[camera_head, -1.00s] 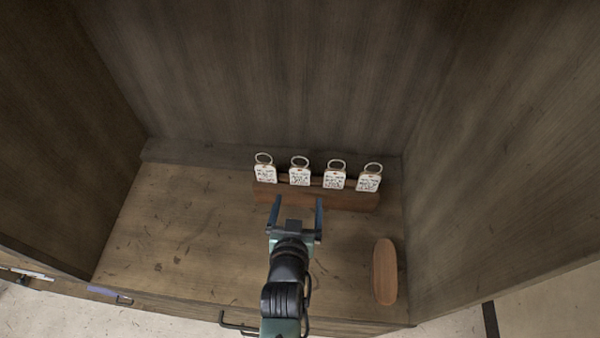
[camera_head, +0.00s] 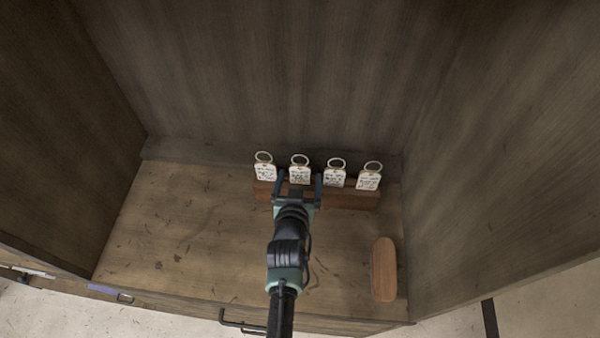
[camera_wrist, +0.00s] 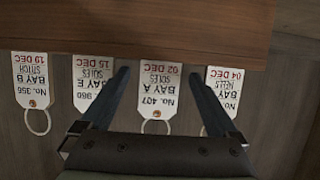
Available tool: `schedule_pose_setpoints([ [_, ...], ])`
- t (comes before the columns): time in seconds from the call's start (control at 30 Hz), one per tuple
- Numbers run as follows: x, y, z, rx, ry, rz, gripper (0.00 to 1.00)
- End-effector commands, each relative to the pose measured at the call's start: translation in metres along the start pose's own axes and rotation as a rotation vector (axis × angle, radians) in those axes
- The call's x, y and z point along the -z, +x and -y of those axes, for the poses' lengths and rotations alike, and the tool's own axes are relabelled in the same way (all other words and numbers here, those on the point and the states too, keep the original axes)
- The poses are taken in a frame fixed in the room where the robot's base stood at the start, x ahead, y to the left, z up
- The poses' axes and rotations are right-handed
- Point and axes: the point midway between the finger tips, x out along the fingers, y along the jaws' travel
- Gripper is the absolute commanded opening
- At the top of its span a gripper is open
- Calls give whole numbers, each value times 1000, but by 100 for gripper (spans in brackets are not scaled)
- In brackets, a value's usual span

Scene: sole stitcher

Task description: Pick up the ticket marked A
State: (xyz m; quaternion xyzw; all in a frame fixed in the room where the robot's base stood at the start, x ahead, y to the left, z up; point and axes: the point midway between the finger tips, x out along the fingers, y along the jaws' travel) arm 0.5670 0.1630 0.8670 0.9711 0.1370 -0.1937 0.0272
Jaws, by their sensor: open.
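The ticket marked BAY A (camera_wrist: 158,88) is a white tag with a ring, standing in a wooden holder (camera_head: 345,199). It reads upside down in the wrist view, and in the head view it is second from the left (camera_head: 299,170). My gripper (camera_head: 299,178) is open, and its fingers appear on either side of this ticket in both views. In the wrist view the fingertips (camera_wrist: 158,72) reach toward the holder with the ticket between them.
Close neighbours are a BAY E ticket (camera_wrist: 93,85) and a partly hidden ticket (camera_wrist: 226,85). A BAY B ticket (camera_wrist: 30,78) stands farther off. A brown oval wooden piece (camera_head: 384,270) lies at the right. Dark walls enclose the back and sides; the left of the surface is clear.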

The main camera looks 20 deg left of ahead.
Motion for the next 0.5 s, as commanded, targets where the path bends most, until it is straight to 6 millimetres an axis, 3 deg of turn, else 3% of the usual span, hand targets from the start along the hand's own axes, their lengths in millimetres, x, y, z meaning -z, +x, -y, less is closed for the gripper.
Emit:
schedule_pose_setpoints([
  [0.1, 0, 0, 0, 0, 0, -1, 95],
  [0.5, 0, 0, 0, 0, 0, -1, 23],
])
